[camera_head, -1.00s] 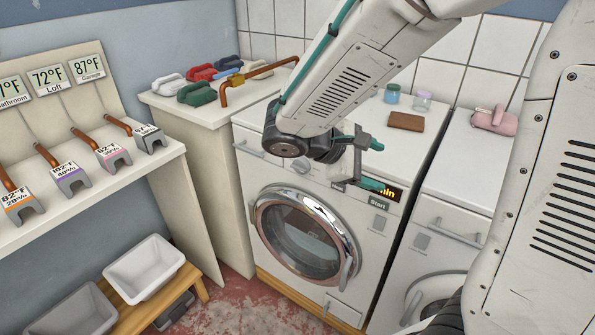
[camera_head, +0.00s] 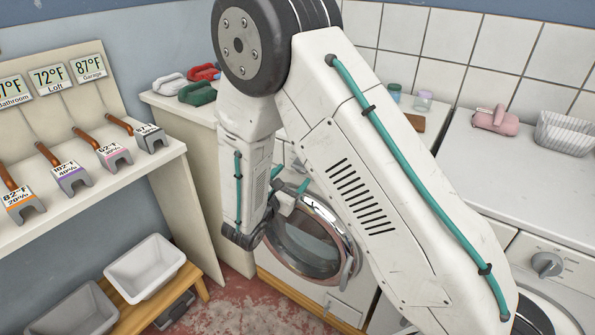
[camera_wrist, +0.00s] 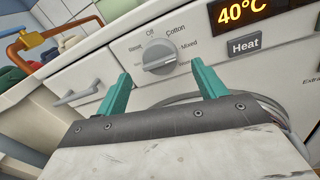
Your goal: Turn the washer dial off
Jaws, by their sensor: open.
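The washer dial (camera_wrist: 159,57) is a round grey knob on the white washer's front panel. In the wrist view, "Off" stands above it, "Cotton" to its upper right and "Mixed" to its right. Its grip bar lies nearly level, its right end seemingly toward "Mixed". My gripper (camera_wrist: 160,70) is open, its teal fingers on either side of the dial in the picture, apparently short of it and empty. In the head view my gripper (camera_head: 289,193) is by the washer's upper front, above the round door (camera_head: 306,247). My arm hides much of the panel there.
A display reading "40°C" (camera_wrist: 241,12) and a "Heat" button (camera_wrist: 244,46) sit right of the dial. A drawer handle (camera_wrist: 76,96) juts out at left. A second machine (camera_head: 530,225) stands at right. A bench with a white tub (camera_head: 145,268) stands at left.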

